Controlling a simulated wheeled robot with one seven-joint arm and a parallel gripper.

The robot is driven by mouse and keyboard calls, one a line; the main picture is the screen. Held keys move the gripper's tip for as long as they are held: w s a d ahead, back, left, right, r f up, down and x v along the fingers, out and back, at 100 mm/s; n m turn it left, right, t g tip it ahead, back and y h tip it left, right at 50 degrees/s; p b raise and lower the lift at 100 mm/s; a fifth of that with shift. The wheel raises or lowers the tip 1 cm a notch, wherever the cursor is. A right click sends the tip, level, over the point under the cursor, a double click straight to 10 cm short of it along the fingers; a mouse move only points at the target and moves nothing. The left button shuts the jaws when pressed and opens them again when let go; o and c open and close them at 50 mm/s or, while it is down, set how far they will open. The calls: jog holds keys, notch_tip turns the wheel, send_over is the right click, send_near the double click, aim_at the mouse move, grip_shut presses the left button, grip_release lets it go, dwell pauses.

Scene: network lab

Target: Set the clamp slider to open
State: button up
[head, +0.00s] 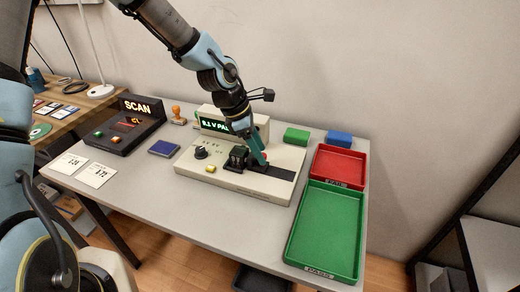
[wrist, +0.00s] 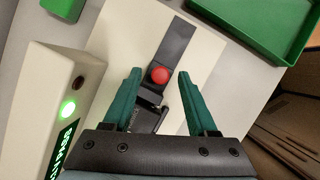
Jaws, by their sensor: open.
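The clamp slider has a round red knob (wrist: 160,75) on a dark straight track (wrist: 175,45), set in the beige test fixture (head: 205,171). In the head view the dark track (head: 281,173) runs right from a black clamp block (head: 236,157); my fingers mostly hide the knob there. My gripper (wrist: 159,73) is open over the track, with one teal finger on each side of the knob and a visible gap on both sides. Whether the fingertips are level with the knob is hard to tell. The black block (wrist: 147,108) shows below the knob in the wrist view, partly hidden.
The fixture's raised display (head: 214,126) reads about "9.1 V PA" in green. A red tray (head: 339,182) and a green tray (head: 322,235) lie to the right. Green (head: 296,135) and blue (head: 339,138) blocks stand behind. A scan console (head: 121,136) is at left.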

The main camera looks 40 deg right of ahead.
jog(key=shift+s+d+f, duration=0.1)
jog(key=shift+f, duration=0.25)
jog(key=shift+c, duration=0.3)
grip_shut()
dwell(1.0)
